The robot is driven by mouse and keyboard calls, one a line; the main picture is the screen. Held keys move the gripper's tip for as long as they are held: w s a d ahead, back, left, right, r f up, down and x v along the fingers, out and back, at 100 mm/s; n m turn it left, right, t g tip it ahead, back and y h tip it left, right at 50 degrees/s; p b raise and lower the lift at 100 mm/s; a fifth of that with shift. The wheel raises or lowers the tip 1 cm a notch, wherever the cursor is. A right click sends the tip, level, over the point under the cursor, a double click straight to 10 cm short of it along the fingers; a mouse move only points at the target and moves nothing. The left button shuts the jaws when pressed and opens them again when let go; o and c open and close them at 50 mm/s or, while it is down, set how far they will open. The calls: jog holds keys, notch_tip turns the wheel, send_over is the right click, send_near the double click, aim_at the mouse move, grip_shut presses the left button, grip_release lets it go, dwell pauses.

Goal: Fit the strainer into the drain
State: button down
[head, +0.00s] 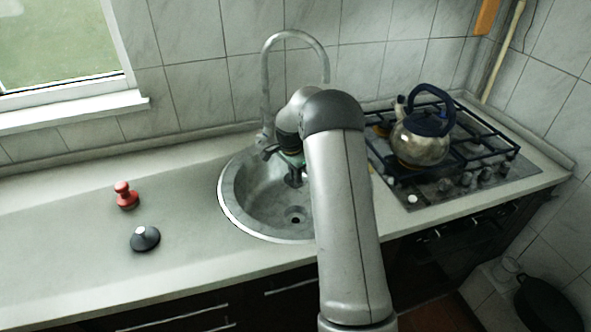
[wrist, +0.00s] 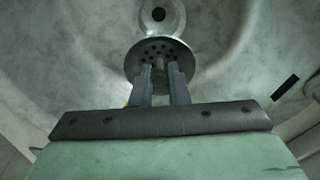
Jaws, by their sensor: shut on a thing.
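My gripper (wrist: 159,78) is shut on the strainer (wrist: 153,52), a dark round disc with small holes and a knob between the fingertips. In the wrist view the strainer is near the top middle, just below the drain (wrist: 159,14) in the picture. The drain, a round metal ring with a dark hole, also shows on the sink floor in the head view (head: 295,215). In the head view my gripper (head: 294,180) is over the sink, at its back right, and the strainer is hard to make out there. The strainer is apart from the drain opening, and its height cannot be told.
The round metal sink (head: 232,200) has a tall curved faucet (head: 266,90) behind it. A kettle (head: 420,145) stands on the stove at right.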

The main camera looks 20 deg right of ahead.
notch_tip(320, 180, down, 14)
jog(key=b, duration=0.7)
jog(key=shift+r+b, duration=0.25)
jog(key=shift+b, duration=0.15)
jog(key=shift+f+b, duration=0.6)
jog(key=shift+b, duration=0.05)
jog(key=shift+f+b, duration=0.4)
jog(key=shift+f, duration=0.1)
jog(key=shift+f, duration=0.1)
dwell(0.5)
jog(key=shift+f+b, duration=0.7)
jog(key=shift+f, duration=0.05)
jog(key=shift+f, duration=0.15)
jog(key=shift+f+b, duration=0.5)
jog(key=shift+b, duration=0.05)
